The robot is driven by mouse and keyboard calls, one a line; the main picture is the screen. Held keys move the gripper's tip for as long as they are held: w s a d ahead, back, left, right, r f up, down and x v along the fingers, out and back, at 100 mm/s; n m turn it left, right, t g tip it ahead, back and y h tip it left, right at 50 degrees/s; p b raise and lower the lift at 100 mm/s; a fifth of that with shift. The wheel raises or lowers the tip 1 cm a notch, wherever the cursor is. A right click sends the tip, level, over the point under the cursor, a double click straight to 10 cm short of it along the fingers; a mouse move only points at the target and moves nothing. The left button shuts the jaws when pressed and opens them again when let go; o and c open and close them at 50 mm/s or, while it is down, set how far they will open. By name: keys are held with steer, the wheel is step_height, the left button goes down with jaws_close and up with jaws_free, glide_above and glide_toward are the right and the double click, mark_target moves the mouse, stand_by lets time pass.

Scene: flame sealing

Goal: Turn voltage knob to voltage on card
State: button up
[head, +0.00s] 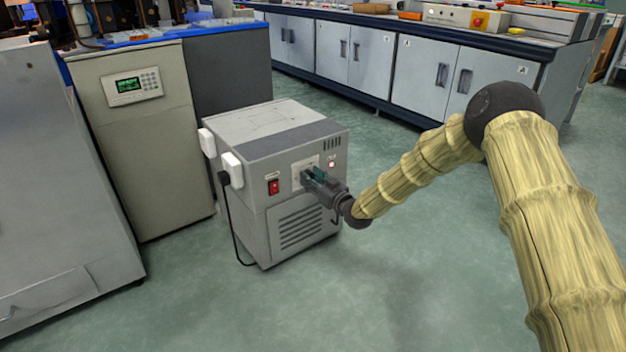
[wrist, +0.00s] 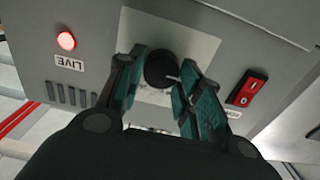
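The dark round voltage knob (wrist: 161,68) is on a light plate on the front of the grey box (head: 308,238). A white pointer mark shows on the knob's lower right side in the wrist view. My gripper (wrist: 162,62) has one finger on each side of the knob, and the gap between the fingertips is about the knob's width. In the head view my gripper (head: 309,176) reaches the plate from the right and hides the knob. No readable card shows in either view.
The box's front has a lit red LIVE lamp (wrist: 66,40), also in the head view (head: 331,164), and a red rocker switch (wrist: 246,91). White plugs (head: 232,169) and a black cable are on its left side. Floor (head: 400,270) in front is clear.

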steer(key=c, duration=0.3)
steer(key=shift+p, duration=0.3)
